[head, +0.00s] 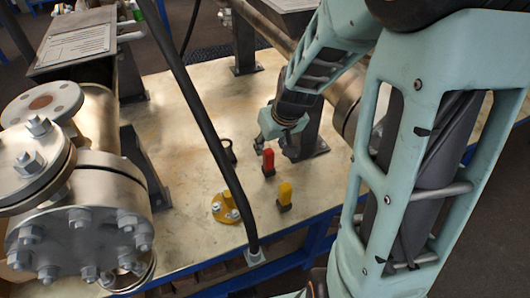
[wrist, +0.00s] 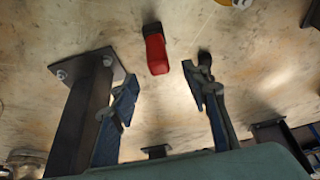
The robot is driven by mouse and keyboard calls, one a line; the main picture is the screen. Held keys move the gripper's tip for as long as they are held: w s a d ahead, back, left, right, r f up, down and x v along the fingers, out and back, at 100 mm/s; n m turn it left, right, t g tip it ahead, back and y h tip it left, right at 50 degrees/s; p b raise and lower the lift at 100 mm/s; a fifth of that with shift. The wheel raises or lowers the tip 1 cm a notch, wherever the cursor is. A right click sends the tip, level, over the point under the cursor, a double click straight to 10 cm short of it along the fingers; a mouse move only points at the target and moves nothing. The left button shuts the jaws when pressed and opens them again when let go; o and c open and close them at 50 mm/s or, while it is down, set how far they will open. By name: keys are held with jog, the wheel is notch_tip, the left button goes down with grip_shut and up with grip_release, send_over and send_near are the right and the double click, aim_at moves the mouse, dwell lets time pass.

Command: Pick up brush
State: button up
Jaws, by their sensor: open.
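A small upright piece with a red top and dark lower end (head: 268,160) stands on the metal table. A similar yellow-topped piece (head: 285,193) stands nearer the front edge. I cannot tell for sure which of these is the brush. My gripper (head: 274,147) is open and empty, just behind and above the red piece. In the wrist view the red piece (wrist: 156,53) lies beyond the fingertips of my gripper (wrist: 161,82), roughly centred between them and apart from both.
A yellow round base with bolts (head: 225,208) is left of the yellow piece. A black cable (head: 205,125) crosses the table. A large flanged vessel (head: 80,205) stands at left. Dark support posts (wrist: 88,110) flank my gripper. The table's middle left is clear.

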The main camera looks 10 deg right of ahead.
aim_at(269, 151)
jog(key=x, duration=0.1)
jog(key=b+x, duration=0.1)
jog(key=x, duration=0.2)
jog(key=shift+s+f, duration=0.15)
jog(key=shift+s, duration=0.15)
jog(key=shift+w+f+b, duration=0.3)
jog(key=shift+f, duration=0.15)
jog(key=shift+c, duration=0.3)
grip_shut()
jog(key=shift+r, duration=0.1)
